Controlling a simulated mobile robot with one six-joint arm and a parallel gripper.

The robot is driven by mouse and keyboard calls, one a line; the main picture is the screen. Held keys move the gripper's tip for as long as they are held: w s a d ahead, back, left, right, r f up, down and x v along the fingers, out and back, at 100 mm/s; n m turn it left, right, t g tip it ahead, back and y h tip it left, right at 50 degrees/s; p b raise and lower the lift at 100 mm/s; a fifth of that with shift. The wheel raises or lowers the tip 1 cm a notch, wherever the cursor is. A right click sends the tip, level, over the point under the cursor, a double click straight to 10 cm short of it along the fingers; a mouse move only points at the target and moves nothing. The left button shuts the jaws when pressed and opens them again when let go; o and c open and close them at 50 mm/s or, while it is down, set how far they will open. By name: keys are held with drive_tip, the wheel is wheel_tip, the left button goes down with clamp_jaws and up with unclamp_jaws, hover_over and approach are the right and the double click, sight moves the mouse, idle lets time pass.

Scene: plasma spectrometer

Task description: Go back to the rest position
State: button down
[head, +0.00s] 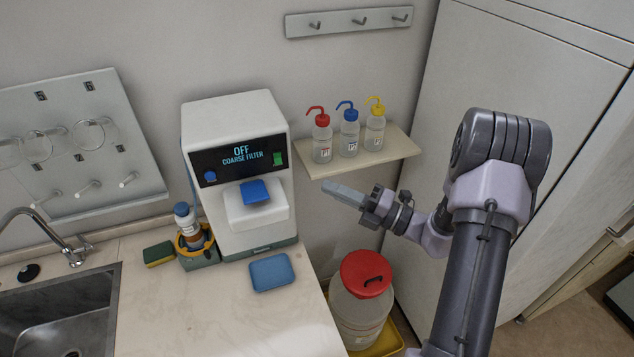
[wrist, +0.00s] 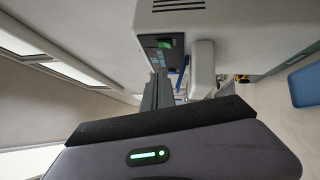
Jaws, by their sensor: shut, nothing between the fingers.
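My gripper (head: 344,194) is shut and empty. In the head view it points left, in the air in front of the wash-bottle shelf and right of the spectrometer. In the wrist view the closed fingers (wrist: 158,92) reach toward the machine's front. The white spectrometer (head: 240,165) stands on the counter, and its display reads "OFF COARSE FILTER". It also shows sideways in the wrist view (wrist: 222,30). A blue piece (head: 254,191) sits on its white front block. My arm reaches in from the lower right.
A shelf (head: 385,156) holds red, blue and yellow-capped bottles near my gripper. Below stands a red-lidded jug (head: 361,305). A sink (head: 60,318) is left.

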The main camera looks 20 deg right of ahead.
drive_tip(key=shift+w+d+f, duration=0.1)
drive_tip(key=shift+d, duration=0.05)
idle(0.3)
